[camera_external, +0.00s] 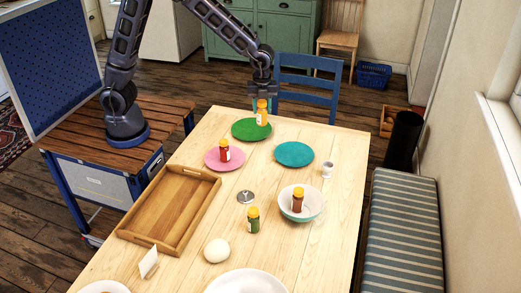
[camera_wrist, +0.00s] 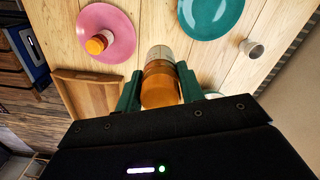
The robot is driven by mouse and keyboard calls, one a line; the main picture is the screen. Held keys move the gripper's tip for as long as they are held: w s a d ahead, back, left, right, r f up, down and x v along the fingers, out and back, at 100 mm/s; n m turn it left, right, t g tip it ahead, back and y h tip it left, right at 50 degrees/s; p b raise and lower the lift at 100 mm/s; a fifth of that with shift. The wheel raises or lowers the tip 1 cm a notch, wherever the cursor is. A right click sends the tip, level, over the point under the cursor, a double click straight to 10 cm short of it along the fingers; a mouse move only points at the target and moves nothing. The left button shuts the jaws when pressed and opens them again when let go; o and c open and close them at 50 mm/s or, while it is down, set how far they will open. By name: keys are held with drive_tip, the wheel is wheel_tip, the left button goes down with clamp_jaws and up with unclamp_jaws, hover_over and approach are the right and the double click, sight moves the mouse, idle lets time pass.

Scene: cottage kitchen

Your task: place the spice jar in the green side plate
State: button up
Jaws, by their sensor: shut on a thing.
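My gripper (camera_external: 264,98) is shut on a spice jar (camera_external: 262,117) with an orange lid and a pale label. In the wrist view the jar (camera_wrist: 160,82) sits between my two green fingers (camera_wrist: 160,90). The green side plate (camera_external: 246,131) lies on the table's far end. In the outside view the jar is upright and overlaps the right part of this plate. I cannot tell whether its bottom touches the plate. The green plate is not clearly visible in the wrist view.
A pink plate (camera_external: 213,163) bears another orange-lidded jar (camera_external: 224,151). A teal plate (camera_external: 294,155) is empty. A bowl (camera_external: 313,212) holds a jar (camera_external: 297,200); a green jar (camera_external: 253,220) stands nearby.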

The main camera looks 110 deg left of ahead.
drive_tip(key=s+a+n, duration=0.3)
drive_tip(key=s+a, duration=0.2)
drive_tip(key=a, duration=0.7)
drive_tip(key=n, duration=0.3)
hover_over(251, 131)
wheel_tip(251, 131, down, 19)
drive_tip(key=shift+a+f, duration=0.15)
drive_tip(key=shift+f, duration=0.05)
drive_tip(key=shift+f, duration=0.15)
drive_tip(key=o, duration=1)
drive_tip(key=shift+o, duration=0.2)
